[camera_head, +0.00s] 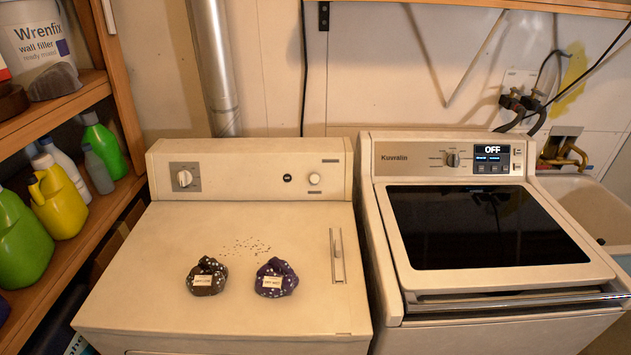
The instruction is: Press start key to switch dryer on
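The cream machine on the left (125,295), with a metal duct behind it, looks like the dryer. Its back panel (240,168) carries a large white dial (184,178) at left, a small round black button (287,178) right of centre, and a round pale knob or button (314,179) near the right end. The labels are too small to read, so I cannot tell which is the start key. The right machine (375,215), marked Kuvralin, has a dark glass lid and a display (492,158) reading OFF. My gripper is not in view.
Two small dark speckled bundles with white tags (206,277) (275,278) and scattered dark crumbs (245,246) lie on the left machine's top. A slotted handle (338,256) sits at its right. Shelves with bottles (102,142) stand left; a sink (595,205) is far right.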

